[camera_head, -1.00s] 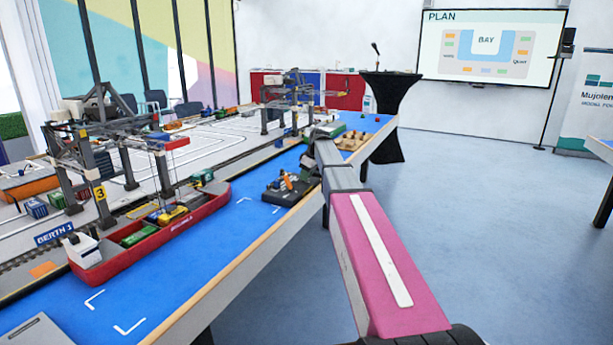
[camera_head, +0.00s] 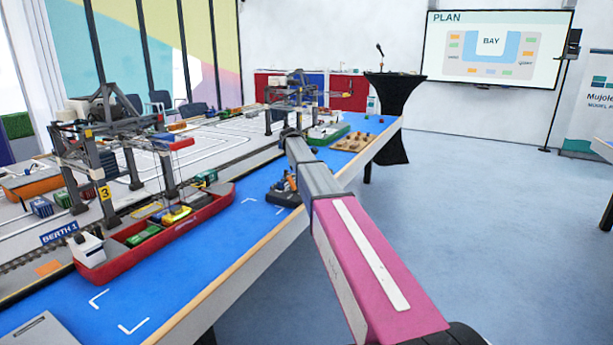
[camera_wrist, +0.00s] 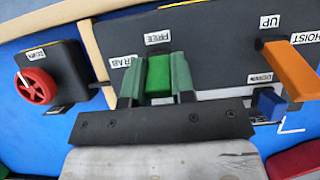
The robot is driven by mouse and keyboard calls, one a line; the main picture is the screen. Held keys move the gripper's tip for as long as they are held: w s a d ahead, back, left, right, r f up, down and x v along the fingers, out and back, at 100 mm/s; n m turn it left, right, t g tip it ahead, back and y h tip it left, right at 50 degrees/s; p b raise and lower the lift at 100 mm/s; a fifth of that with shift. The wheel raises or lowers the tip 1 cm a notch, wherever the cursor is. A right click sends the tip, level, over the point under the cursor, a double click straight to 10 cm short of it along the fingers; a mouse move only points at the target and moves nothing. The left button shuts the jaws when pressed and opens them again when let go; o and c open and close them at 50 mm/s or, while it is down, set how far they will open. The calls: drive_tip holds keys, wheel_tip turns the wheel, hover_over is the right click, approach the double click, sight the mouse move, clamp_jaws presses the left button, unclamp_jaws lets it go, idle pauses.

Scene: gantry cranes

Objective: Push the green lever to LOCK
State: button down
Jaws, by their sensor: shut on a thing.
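In the wrist view a green lever (camera_wrist: 159,75) stands on a dark control panel (camera_wrist: 215,50). My gripper (camera_wrist: 158,72) has one dark green finger on each side of the lever and is shut on it. A label reading FREE (camera_wrist: 159,38) lies just beyond the lever's tip. A label partly hidden by the left finger seems to read GRAB (camera_wrist: 122,61). I see no label reading LOCK. In the head view the dark control box (camera_head: 283,194) sits on the blue table, partly behind my arm; the lever and fingertips cannot be made out there.
An orange lever (camera_wrist: 291,70) and a blue block (camera_wrist: 268,103) lie right of my gripper. A red wheel (camera_wrist: 36,87) is at the left. In the head view a red ship (camera_head: 150,235) and a gantry crane (camera_head: 105,150) stand left of the box.

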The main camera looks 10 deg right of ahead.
drive_tip(key=shift+w+a+f+g+h, duration=0.1)
drive_tip(key=shift+w+a+g+h, duration=0.1)
drive_tip(key=shift+g+h, duration=0.3)
idle(0.3)
drive_tip(key=c, duration=1)
unclamp_jaws()
drive_tip(key=shift+s, duration=0.1)
drive_tip(key=shift+o, duration=0.2)
